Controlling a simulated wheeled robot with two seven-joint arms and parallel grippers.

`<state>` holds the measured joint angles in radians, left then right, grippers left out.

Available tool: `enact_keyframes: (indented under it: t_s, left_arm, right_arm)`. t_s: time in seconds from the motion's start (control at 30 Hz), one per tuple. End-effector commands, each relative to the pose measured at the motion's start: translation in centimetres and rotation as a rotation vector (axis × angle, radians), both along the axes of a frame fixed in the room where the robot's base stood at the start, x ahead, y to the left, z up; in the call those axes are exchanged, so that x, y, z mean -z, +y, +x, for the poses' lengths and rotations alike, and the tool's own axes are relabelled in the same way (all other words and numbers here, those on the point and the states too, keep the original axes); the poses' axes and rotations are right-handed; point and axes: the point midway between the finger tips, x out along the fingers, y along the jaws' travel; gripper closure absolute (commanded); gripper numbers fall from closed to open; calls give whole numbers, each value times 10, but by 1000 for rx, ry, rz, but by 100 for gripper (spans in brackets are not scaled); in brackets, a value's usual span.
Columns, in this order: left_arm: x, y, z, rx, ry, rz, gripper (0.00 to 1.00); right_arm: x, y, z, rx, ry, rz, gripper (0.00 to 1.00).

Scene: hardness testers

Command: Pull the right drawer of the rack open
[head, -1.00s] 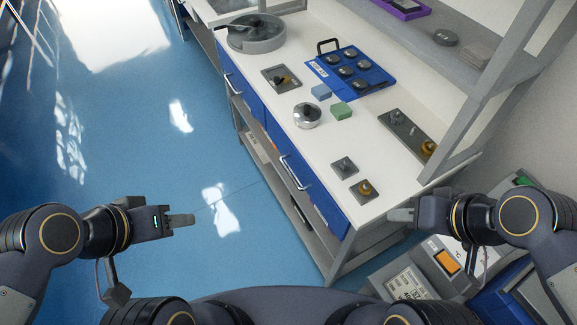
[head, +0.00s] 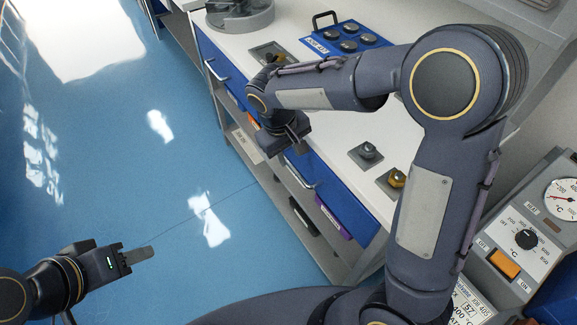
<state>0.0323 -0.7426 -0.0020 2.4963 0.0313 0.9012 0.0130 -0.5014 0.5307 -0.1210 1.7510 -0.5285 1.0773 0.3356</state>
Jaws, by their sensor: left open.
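The rack is a white-topped bench with blue drawers. Its right drawer (head: 345,202) has a blue front and looks closed. The drawer's pale bar handle (head: 299,174) shows just below my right gripper. My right gripper (head: 285,147) hangs beside the drawer front near the handle's upper end. Its fingers are largely hidden by its own body, and I cannot tell whether they touch the handle. My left gripper (head: 143,254) is open and empty over the blue floor, well away from the rack.
The left drawer (head: 222,75) has its own handle (head: 214,71). A grey knob block (head: 366,152) and a brass one (head: 393,181) stand on the worktop. My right arm covers much of the worktop. A grey instrument (head: 515,240) is at right. The floor is clear.

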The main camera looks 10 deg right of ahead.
Motion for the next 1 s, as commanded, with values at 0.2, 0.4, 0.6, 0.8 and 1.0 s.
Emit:
enact_keyframes:
  t_s: [0.2, 0.4, 0.6, 0.8, 1.0]
  left_arm:
    - [8, 0, 0, 0, 0, 0, 58]
    - [11, 0, 0, 0, 0, 0, 58]
    - [11, 0, 0, 0, 0, 0, 58]
    - [11, 0, 0, 0, 0, 0, 58]
    - [11, 0, 0, 0, 0, 0, 58]
  right_arm:
    - [38, -7, 1, 2, 4, 1, 66]
    - [58, -12, 3, 1, 2, 1, 66]
    - [62, -12, 3, 1, 1, 2, 66]
    - [62, -12, 3, 1, 1, 2, 74]
    - [62, -12, 4, 1, 1, 3, 100]
